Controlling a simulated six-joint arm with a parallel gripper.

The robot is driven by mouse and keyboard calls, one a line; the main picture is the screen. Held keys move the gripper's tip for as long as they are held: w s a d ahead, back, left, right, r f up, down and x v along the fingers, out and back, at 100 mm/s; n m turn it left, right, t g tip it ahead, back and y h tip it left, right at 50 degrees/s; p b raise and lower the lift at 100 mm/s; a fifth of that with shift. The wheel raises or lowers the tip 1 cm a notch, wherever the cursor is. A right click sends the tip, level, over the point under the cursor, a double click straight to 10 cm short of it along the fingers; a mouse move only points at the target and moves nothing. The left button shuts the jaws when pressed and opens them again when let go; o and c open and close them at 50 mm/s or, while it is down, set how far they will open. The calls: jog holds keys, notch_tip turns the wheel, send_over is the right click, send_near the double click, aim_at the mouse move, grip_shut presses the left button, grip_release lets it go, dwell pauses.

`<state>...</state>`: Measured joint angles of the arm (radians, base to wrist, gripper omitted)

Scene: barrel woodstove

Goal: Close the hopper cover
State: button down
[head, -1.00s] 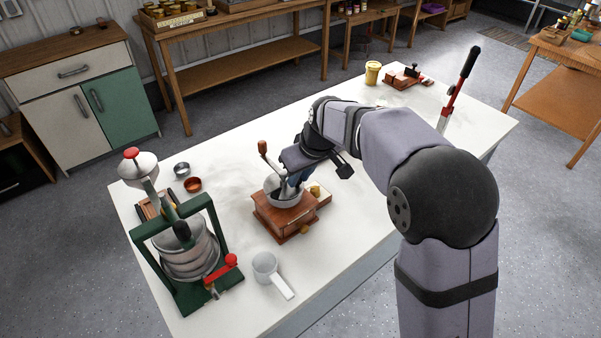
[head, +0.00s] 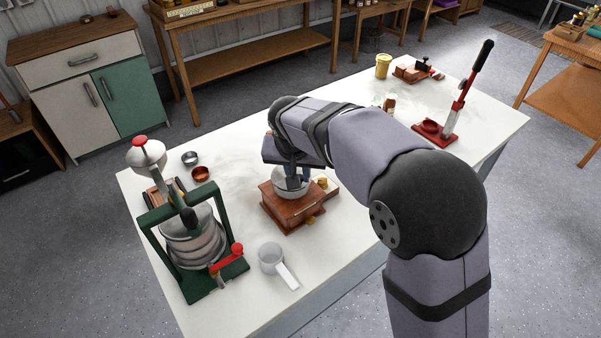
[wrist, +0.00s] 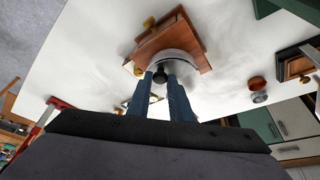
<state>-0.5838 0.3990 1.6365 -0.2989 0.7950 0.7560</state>
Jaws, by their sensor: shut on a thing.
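A wooden box mill (head: 285,212) with a pale metal hopper (head: 291,187) stands on the white table. My gripper (head: 300,170) is directly over the hopper, pointing down. The wrist view shows the mill's wooden body (wrist: 183,38) and the rounded hopper rim (wrist: 175,55). Between my two blue fingers (wrist: 162,80) sits a dark round knob (wrist: 159,75), and the fingers are shut on it. The knob is close against the hopper. The cover's plate cannot be made out, so whether it lies flat is unclear. The mill's crank is hidden behind my wrist in the head view.
A green-framed press (head: 192,245) stands left of the mill. A red lever tool (head: 455,105) is at the far right. The table between is mostly clear.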

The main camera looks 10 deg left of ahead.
jog(key=c, duration=1.6)
grip_release()
jog(key=shift+r, duration=0.15)
jog(key=shift+b+v, duration=0.65)
jog(key=shift+v, duration=2.95)
